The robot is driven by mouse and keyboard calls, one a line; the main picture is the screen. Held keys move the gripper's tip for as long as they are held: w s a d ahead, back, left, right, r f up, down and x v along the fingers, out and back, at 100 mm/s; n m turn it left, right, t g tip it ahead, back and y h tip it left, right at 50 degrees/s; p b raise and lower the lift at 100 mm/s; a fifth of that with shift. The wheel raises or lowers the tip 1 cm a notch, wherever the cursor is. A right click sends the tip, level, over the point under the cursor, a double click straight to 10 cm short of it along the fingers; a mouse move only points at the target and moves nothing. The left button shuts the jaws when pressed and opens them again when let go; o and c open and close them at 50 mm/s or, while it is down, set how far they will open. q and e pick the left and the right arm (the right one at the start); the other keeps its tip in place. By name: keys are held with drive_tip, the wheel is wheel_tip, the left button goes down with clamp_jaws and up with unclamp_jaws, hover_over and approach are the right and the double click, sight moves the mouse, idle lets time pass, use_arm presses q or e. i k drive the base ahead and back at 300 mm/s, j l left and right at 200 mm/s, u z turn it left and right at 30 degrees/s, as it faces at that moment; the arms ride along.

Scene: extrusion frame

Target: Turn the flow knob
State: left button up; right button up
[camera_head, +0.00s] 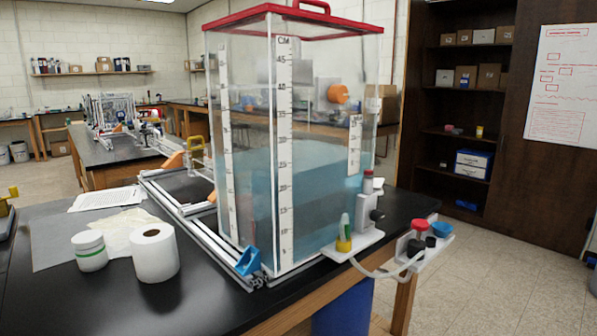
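A clear tank (255,120) with a red lid (295,15) and blue water stands on the black bench. Several knob-like parts show, and I cannot tell which is the flow knob. An orange round knob (338,93) appears at the tank's right side, at upper height. A black knob (376,215) sits on the white fitting at the tank's lower right. A red cap or knob (419,225) and a blue cup-like part (441,229) sit on a white bracket off the bench's right edge. Neither of my grippers is in view.
A white paper roll (155,255) and a white jar with a green band (89,250) stand at the front left. Metal extrusion rails (190,232) run along the tank's left. A clear tube (378,274) hangs at the right. Floor at right is open.

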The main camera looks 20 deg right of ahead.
sight(376, 215)
drive_tip(key=i+l, duration=0.15)
drive_tip(key=l, duration=0.7)
drive_tip(key=i+l+u, duration=0.1)
drive_tip(key=l, duration=0.75)
drive_tip(key=i+l, duration=0.1)
drive_tip(key=l, duration=0.7)
drive_tip(key=i+l+u, duration=0.1)
drive_tip(key=l, duration=0.75)
